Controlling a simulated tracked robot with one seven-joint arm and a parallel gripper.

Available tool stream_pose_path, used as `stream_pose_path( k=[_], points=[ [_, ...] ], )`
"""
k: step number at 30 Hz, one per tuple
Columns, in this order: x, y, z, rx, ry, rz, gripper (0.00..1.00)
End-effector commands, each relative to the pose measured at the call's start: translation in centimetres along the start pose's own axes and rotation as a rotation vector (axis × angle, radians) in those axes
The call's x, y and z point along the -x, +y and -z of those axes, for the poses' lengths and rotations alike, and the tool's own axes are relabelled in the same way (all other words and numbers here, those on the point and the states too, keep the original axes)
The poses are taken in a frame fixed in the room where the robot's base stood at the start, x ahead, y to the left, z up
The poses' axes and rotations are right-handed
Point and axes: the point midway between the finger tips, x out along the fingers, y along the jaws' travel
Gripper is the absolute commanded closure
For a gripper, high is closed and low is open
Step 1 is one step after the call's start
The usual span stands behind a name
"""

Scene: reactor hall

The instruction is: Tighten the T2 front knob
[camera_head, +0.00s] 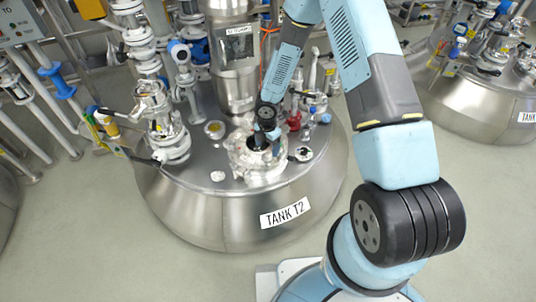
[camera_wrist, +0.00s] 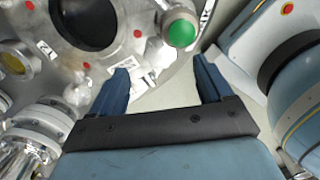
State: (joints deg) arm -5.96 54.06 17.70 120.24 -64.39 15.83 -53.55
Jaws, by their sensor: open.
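The T2 tank (camera_head: 190,215), a round steel vessel labelled TANK T2, stands in the middle of the head view. My gripper (camera_head: 262,140) is over the flanged hatch (camera_head: 245,172) on its lid. In the wrist view my gripper (camera_wrist: 161,68) is open, with two blue fingers apart and nothing held between them. A steel knob with a green top (camera_wrist: 180,33) lies beyond the fingertips, near the right finger. I cannot tell for certain whether it is the front knob. In the head view my arm and gripper hide part of the hatch.
A valve stack (camera_head: 165,135) rises left of the hatch, and a steel column (camera_head: 234,75) stands behind it. A red fitting (camera_head: 294,120) is at the right. Another tank (camera_head: 480,100) stands at the far right. The floor in front is clear.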

Motion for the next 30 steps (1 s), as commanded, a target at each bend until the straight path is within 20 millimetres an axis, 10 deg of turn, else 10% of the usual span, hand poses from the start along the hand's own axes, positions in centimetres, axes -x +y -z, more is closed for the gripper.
stream_pose_path(
  k=[9,23,30],
  points=[
    [-4.5,0.0,0.0,0.002,-0.001,0.001,0.2],
    [-5.5,0.0,-0.1,-0.001,-0.001,0.0,0.2],
    [-5.5,0.0,-0.1,-0.001,-0.001,0.0,0.42]
  ],
)
